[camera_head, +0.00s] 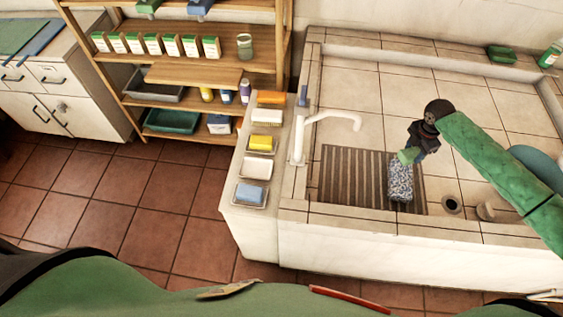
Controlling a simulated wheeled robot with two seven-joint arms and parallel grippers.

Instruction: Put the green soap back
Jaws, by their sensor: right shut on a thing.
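My right gripper (411,152) comes in from the right over the washbasin and is shut on a small green block, the green soap (406,156). The soap is partly hidden by the jaws. It is just above or at the far end of a blue-and-white speckled block (400,180) on the dark ribbed mat (352,180); I cannot tell whether they touch. My left gripper is not in view.
A white tap (330,122) arches over the basin's left side. A dark green item (501,54) and a green bottle (549,56) are at the back right. A drain hole (451,204) lies right of the mat. The tiled area behind the mat is clear.

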